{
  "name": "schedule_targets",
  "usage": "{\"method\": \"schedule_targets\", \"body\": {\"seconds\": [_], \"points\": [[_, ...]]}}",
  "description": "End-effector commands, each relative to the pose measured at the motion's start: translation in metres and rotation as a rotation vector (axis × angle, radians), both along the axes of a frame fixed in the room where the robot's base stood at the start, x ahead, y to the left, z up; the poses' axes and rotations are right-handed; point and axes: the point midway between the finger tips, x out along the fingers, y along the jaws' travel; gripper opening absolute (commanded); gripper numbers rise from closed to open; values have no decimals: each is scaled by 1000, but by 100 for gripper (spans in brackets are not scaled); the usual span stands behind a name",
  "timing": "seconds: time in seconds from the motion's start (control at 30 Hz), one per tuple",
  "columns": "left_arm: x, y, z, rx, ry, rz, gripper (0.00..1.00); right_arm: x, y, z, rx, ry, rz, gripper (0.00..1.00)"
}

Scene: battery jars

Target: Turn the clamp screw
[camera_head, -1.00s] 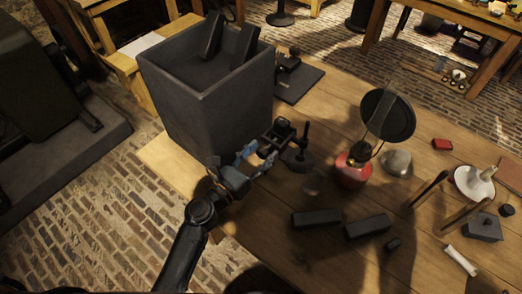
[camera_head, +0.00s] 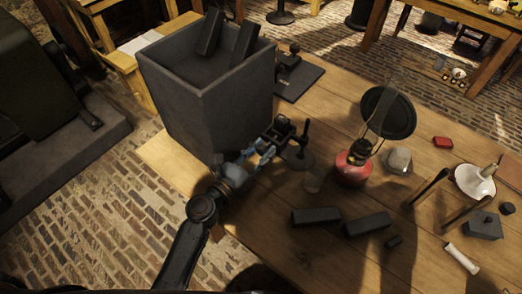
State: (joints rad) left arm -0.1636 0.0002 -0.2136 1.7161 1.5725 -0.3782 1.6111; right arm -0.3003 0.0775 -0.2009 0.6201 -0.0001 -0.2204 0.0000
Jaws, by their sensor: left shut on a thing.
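My left gripper (camera_head: 266,150) reaches in from the lower left. Its blue-grey fingers are closed at the near side of a small dark clamp (camera_head: 280,129), on the clamp screw. The screw itself is mostly hidden between the fingers. The clamp sits beside a dark upright post on a round base (camera_head: 299,158), close to the right side of the big grey jar. My right gripper is not in view.
The large grey square jar (camera_head: 205,110) holds two dark plates (camera_head: 210,32). Dark blocks (camera_head: 316,217) lie in front on the wooden table.

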Motion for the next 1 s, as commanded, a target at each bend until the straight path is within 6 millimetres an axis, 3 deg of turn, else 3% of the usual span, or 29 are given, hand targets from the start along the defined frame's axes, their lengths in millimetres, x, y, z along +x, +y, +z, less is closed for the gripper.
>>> {"method": "schedule_targets", "body": {"seconds": [0.6,1.0], "points": [[0,-1,-1,352,-238,0,0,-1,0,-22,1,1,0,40],[0,-1,0,453,-304,1,0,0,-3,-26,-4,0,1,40]]}}
